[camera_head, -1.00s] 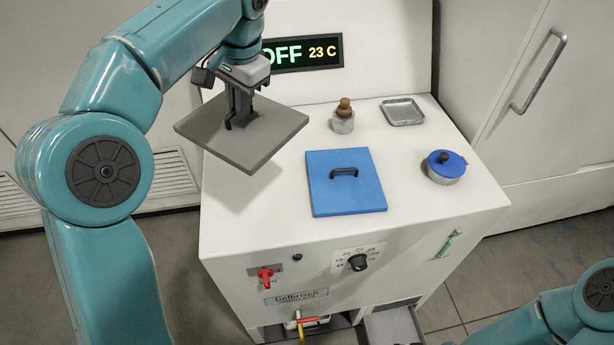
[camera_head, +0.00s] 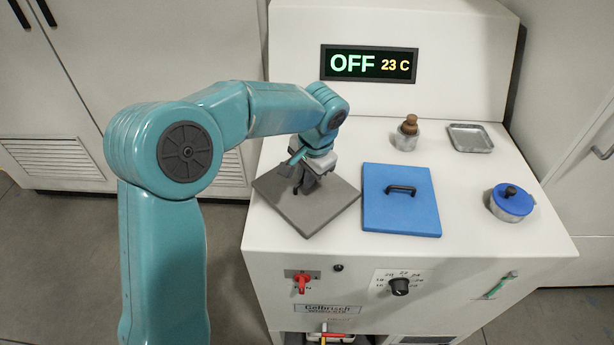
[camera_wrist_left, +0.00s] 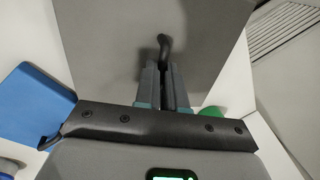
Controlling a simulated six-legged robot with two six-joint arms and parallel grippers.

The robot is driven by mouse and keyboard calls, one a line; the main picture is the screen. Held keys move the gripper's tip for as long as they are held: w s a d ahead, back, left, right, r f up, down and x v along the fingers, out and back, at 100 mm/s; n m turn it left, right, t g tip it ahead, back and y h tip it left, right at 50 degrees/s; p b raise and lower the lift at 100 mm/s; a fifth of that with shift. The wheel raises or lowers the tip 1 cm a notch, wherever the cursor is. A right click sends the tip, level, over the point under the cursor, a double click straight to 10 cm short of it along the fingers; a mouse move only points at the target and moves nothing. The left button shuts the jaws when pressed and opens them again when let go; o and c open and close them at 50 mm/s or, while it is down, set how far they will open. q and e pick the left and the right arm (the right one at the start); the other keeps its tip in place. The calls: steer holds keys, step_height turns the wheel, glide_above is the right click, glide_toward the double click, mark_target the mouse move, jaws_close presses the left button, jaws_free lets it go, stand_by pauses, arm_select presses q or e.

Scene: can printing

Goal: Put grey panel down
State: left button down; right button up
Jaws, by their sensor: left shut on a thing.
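The grey panel (camera_head: 322,204) is a flat square plate at the left of the white machine's top, left of the blue panel. My left gripper (camera_head: 304,188) is above its middle, shut on its handle, which the fingers mostly hide in the head view. In the left wrist view the fingers (camera_wrist_left: 164,88) close around the dark handle (camera_wrist_left: 163,45), and the grey panel (camera_wrist_left: 110,40) fills the middle. The panel looks close to the machine top, but I cannot tell whether it fully rests on it. My right gripper is not in view.
The blue panel (camera_head: 402,212) with a dark handle lies close to the right of the grey panel. A corked jar (camera_head: 405,137), a metal tray (camera_head: 470,138) and a blue-lidded pot (camera_head: 511,203) stand farther right. The display (camera_head: 368,64) reads OFF, 23 C.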

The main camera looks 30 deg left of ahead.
arm_select(q)
steer(key=shift+w+f, duration=0.15)
steer(key=shift+f, duration=0.15)
steer(key=shift+f, duration=0.15)
steer(key=c, duration=1.2)
jaws_free()
